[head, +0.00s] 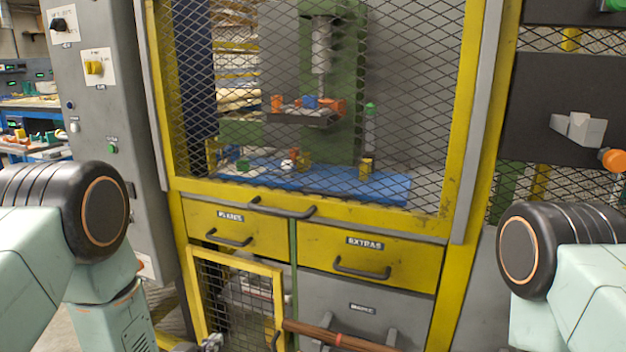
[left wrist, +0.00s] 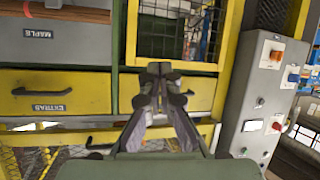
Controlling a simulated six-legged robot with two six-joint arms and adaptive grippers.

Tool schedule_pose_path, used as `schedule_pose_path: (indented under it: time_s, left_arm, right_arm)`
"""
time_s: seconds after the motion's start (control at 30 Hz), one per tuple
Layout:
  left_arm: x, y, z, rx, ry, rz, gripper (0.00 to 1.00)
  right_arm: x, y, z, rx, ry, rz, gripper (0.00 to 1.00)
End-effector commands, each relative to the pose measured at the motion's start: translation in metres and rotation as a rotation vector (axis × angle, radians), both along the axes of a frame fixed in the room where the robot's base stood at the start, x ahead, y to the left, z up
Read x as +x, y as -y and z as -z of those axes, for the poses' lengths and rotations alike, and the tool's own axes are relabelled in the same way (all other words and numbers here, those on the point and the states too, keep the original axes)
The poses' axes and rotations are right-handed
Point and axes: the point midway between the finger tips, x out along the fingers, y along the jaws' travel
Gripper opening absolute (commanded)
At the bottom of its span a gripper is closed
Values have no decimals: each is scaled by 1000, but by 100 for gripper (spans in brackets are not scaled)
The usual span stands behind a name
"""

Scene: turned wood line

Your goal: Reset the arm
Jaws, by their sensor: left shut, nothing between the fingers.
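My left gripper (left wrist: 160,72) points away from the camera in the left wrist view, its fingers together with nothing between them. In that view it is in front of the yellow drawer and the mesh door. In the head view only a small grey part of my left gripper (head: 210,342) shows at the bottom edge, by the low mesh door. My left arm's upper links are at the left of the head view, and my right arm's are at the right. My right gripper is out of view.
A yellow-framed mesh guard (head: 310,110) encloses a green drilling machine (head: 345,100). Below are two yellow drawers, one labelled EXTRAS (head: 366,258), and a low mesh door (head: 240,295). A brown wooden rod (head: 340,337) lies at the bottom. A grey control cabinet (head: 115,150) stands left.

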Motion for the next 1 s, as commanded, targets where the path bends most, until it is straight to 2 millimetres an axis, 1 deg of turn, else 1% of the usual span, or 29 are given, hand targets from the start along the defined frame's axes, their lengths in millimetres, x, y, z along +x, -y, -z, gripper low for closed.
schedule_pose_path:
  time_s: [0.03, 0.07, 0.1, 0.17, 0.2, 0.27, 0.3, 0.37, 0.4, 0.47, 0.5, 0.6, 0.7, 0.77, 1.0]
  left_arm:
    - [-26, -1, 24, 15, -110, -6, 0]
    - [-41, -3, 36, 24, -173, -10, 0]
    - [-63, -4, 51, 36, -256, -14, 0]
    - [-97, -6, 71, 51, -378, -18, 0]
    - [-121, -7, 83, 60, -458, -21, 0]
    - [-157, -9, 97, 73, -575, -23, 0]
    - [-183, -10, 105, 79, -653, -24, 0]
    - [-221, -11, 113, 88, -766, -26, 0]
    - [-246, -12, 117, 93, -837, -29, 0]
    - [-280, -13, 119, 99, -934, -30, 0]
    - [-301, -13, 119, 102, -989, -31, 0]
    - [-342, -14, 117, 106, -1092, -36, 0]
    - [-365, -14, 114, 107, -1143, -38, 0]
    - [-371, -14, 115, 108, -1156, -36, 0]
    - [-373, -14, 116, 109, -1158, -36, 0]
  right_arm:
    - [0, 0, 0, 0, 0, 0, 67]
    - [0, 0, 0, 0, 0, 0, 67]
    - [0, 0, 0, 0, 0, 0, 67]
    - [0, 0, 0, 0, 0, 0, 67]
    - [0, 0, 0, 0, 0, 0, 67]
    - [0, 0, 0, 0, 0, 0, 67]
    - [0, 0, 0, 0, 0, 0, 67]
    - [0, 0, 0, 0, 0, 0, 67]
    - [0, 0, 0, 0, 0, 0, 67]
    - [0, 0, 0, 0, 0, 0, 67]
    - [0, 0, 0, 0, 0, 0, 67]
    - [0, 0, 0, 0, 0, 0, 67]
    - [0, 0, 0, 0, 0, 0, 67]
    - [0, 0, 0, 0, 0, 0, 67]
    - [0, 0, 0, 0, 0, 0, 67]
